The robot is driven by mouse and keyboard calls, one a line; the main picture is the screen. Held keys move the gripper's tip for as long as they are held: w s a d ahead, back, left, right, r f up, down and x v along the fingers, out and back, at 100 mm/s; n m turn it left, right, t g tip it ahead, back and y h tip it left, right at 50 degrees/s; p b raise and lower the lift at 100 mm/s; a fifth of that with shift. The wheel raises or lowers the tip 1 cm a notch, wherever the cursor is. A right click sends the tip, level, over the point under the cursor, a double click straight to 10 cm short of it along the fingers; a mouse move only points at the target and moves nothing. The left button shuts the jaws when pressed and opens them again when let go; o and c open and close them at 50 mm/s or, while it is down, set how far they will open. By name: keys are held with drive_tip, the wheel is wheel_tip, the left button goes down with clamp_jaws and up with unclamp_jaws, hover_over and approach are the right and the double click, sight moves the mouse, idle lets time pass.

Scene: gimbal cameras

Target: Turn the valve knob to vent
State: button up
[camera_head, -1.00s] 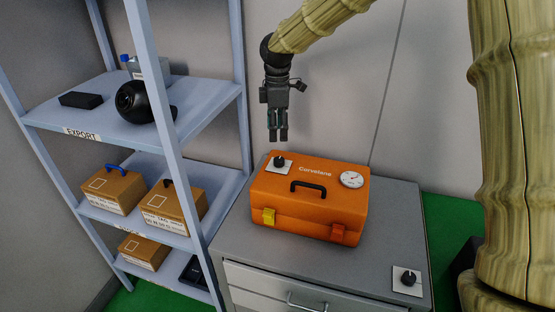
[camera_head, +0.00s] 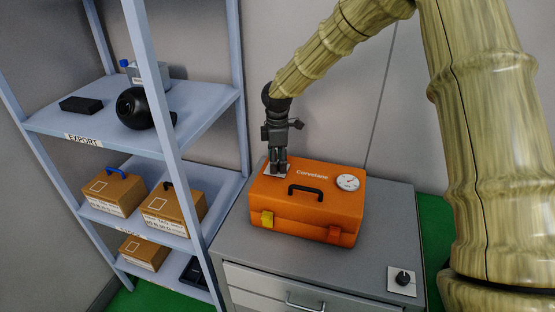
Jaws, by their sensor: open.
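An orange case (camera_head: 305,213) with a black handle, a yellow latch and an orange latch sits on the grey cabinet. A white valve plate (camera_head: 287,175) is on the case's top, at its back left. My gripper (camera_head: 278,172) points down over this plate, with its fingers at the knob's place. The knob there is hidden by the fingers. My gripper is open; I cannot tell whether the fingers touch the knob. A second black knob (camera_head: 403,278) on a white plate lies on the cabinet's front right corner.
A round white gauge (camera_head: 347,182) is on the case's top right. The grey cabinet top (camera_head: 375,240) is clear right of the case. A blue-grey shelf rack (camera_head: 188,185) with brown boxes and a black round object (camera_head: 134,108) stands close on the left.

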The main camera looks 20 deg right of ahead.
drive_tip(key=c, duration=1)
drive_tip(key=shift+c, duration=0.2)
drive_tip(key=m, duration=0.4)
drive_tip(key=shift+m+p, duration=0.4)
drive_tip(key=m, duration=0.4)
drive_tip(key=shift+m, duration=0.3)
drive_tip(key=m+p, duration=0.1)
drive_tip(key=m, duration=0.3)
drive_tip(key=shift+m, duration=2.2)
